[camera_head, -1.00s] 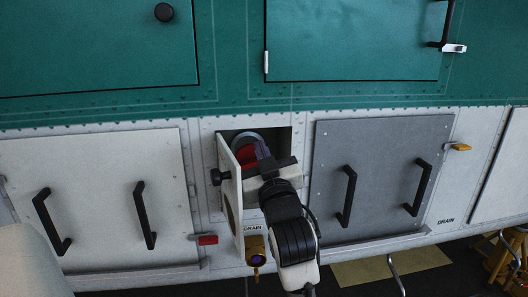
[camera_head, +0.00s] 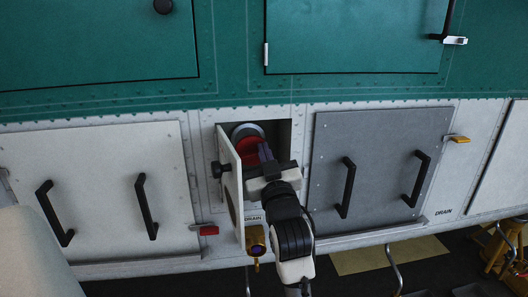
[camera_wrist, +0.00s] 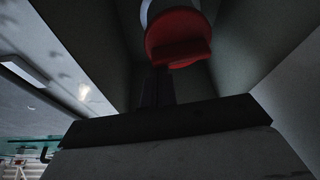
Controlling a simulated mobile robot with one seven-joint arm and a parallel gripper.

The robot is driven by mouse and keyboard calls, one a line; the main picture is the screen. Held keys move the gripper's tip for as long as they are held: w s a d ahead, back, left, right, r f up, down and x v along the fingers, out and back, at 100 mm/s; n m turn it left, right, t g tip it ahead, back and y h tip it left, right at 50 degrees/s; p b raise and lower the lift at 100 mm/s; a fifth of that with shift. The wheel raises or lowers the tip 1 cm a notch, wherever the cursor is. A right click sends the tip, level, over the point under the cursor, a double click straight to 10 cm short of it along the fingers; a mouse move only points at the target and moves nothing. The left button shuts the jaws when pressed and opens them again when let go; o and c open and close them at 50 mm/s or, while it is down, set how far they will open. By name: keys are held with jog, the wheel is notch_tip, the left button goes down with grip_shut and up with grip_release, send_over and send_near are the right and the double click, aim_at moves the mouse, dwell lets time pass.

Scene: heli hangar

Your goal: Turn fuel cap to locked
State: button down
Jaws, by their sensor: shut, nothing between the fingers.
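The red fuel cap (camera_head: 248,144) sits inside a recess in the white lower hull, on a grey round neck. In the wrist view the cap (camera_wrist: 178,32) shows a raised grip bar across its lower face, lying roughly level. My gripper (camera_head: 264,151) reaches into the recess from the front, just right of and below the cap. Its dark fingers (camera_wrist: 155,88) are shut with nothing between them, and their tips end just under the cap. I cannot tell whether they touch it. The locked marking is not visible.
A brass drain fitting (camera_head: 256,241) hangs below. Panels with black handles flank the recess. Recess walls enclose the fingers.

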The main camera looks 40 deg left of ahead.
jog(key=shift+f+m, duration=0.6)
jog(key=shift+m, duration=0.1)
jog(key=shift+w+f, duration=0.1)
jog(key=shift+s+d+f+b, duration=0.25)
jog(key=shift+d+f+b, duration=0.05)
jog(key=shift+d+b, duration=0.1)
jog(key=r+p+v, duration=0.1)
jog(key=p+v, duration=0.8)
jog(key=v, duration=0.4)
jog(key=shift+s+p, duration=0.25)
jog(key=shift+p, duration=0.1)
